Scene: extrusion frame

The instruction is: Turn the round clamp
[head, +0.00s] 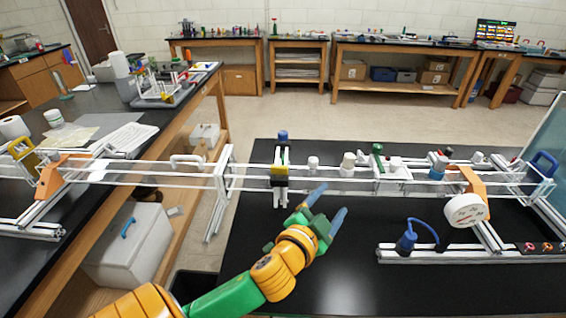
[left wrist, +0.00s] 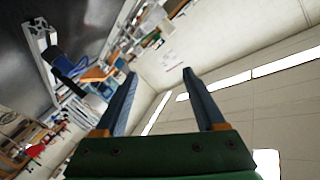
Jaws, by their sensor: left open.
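A long frame of pale extrusion rails (head: 330,184) runs across the head view and carries several fittings. One is a black and yellow clamp-like fitting (head: 280,162) with a blue knob on top; others are white, green and blue. I cannot tell surely which fitting is the round clamp. My left gripper (head: 328,206) is open and empty, in front of the rails, to the right of the black and yellow fitting. Its two blue fingers stand apart in the left wrist view (left wrist: 160,76), with nothing between them. My right gripper is not in view.
A white round gauge (head: 466,210) hangs at an orange bracket on the right. A blue fitting with a curved hose (head: 406,241) stands on a lower rail. The black table (head: 350,275) is clear in front. A cluttered bench (head: 85,215) stands at the left.

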